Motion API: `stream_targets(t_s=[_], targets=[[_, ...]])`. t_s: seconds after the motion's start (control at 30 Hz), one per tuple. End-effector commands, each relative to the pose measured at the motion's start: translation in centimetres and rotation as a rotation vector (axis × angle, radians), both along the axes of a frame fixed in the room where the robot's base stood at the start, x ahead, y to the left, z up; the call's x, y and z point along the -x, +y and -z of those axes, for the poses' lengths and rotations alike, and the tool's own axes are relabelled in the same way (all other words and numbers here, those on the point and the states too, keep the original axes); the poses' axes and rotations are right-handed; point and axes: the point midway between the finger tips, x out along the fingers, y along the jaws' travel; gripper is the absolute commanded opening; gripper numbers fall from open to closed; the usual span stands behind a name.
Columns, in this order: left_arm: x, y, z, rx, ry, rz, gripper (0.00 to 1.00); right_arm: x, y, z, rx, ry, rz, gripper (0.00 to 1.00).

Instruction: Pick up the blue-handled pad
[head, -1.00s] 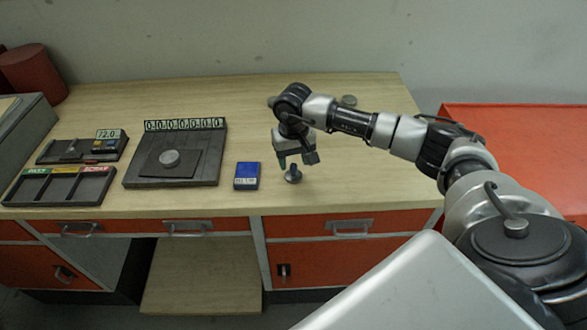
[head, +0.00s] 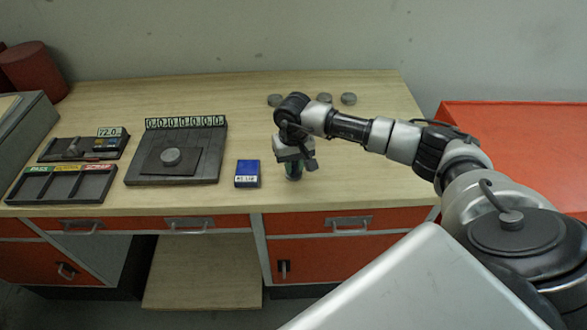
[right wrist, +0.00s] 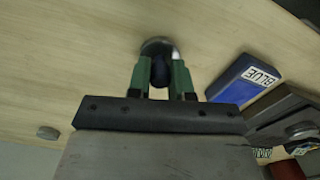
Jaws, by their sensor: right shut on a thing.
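The blue-handled pad (right wrist: 157,46) is a round metallic disc with a dark blue knob, seen in the right wrist view at the tips of my gripper. My right gripper (right wrist: 161,72) has green fingers, one on each side of the knob, and is shut on it. In the head view my right gripper (head: 293,168) points down at the table and mostly hides the pad. The disc appears to be at the table top; I cannot tell whether it touches. My left gripper is not in view.
A blue box (head: 247,173) labelled BLUE lies just left of the gripper. Farther left are a dark plate stand (head: 203,168) with a counter and a three-compartment tray (head: 62,186). Several grey discs (head: 348,98) lie at the back. The table (head: 360,185) is clear to the right.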

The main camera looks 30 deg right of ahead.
Motion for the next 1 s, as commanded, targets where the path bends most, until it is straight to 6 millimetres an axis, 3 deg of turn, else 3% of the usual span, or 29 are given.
stream_targets(t_s=[0.27, 0.43, 0.8, 1.0], targets=[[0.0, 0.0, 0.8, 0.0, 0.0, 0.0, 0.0, -0.1, 0.0, -1.1, 0.001, -0.005, 0.0, 0.0], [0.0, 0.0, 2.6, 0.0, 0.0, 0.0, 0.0, -0.2, -0.1, -4.0, 0.001, -0.01, -0.001, 0.0], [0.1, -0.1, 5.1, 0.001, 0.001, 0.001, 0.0, 7.7, -1.8, -8.4, 0.003, -0.004, 0.0, 0.0], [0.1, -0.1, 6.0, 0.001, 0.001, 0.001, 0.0, 10.4, -2.4, -10.3, 0.002, -0.003, 0.001, 0.0]])
